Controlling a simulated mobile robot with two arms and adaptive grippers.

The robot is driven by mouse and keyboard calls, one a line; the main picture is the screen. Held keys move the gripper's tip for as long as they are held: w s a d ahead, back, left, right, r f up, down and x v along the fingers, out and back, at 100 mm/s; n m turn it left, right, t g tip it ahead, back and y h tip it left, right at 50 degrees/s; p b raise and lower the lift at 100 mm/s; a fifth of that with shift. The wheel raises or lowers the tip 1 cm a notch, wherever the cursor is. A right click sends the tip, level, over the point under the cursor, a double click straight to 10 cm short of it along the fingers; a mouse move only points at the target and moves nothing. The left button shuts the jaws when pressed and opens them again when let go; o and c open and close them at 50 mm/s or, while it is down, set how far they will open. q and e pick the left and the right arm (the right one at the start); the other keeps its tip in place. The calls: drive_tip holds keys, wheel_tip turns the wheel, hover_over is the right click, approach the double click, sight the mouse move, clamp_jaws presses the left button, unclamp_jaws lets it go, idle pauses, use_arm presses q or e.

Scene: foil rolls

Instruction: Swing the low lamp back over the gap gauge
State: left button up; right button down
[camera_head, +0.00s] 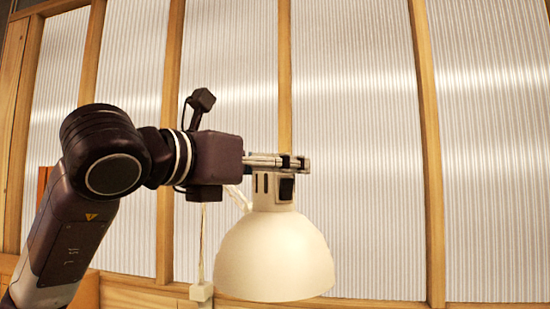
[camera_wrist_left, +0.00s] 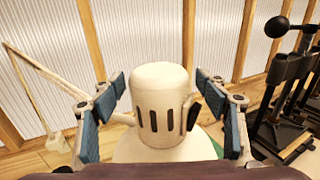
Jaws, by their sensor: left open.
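The low lamp has a cream dome shade (camera_head: 274,258) hanging mouth down, with a slotted neck above it. In the left wrist view the slotted neck (camera_wrist_left: 160,105) has a rounded cap and a small dark block on its right side. My left gripper (camera_head: 303,163) is at the top of the neck. In the left wrist view my left gripper (camera_wrist_left: 158,93) is open, with one blue-padded finger on each side of the neck and visible gaps between. I cannot make out the gap gauge. My right gripper is out of view.
A thin cream lamp arm (camera_wrist_left: 45,72) runs off to the left from the neck. Black upright hardware with a ball knob (camera_wrist_left: 277,28) stands at the right of the wrist view. A corrugated translucent wall with wooden posts (camera_head: 430,150) is behind.

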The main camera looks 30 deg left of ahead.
use_arm(q)
drive_tip(key=shift+w+a, duration=0.1)
drive_tip(key=shift+w, duration=0.15)
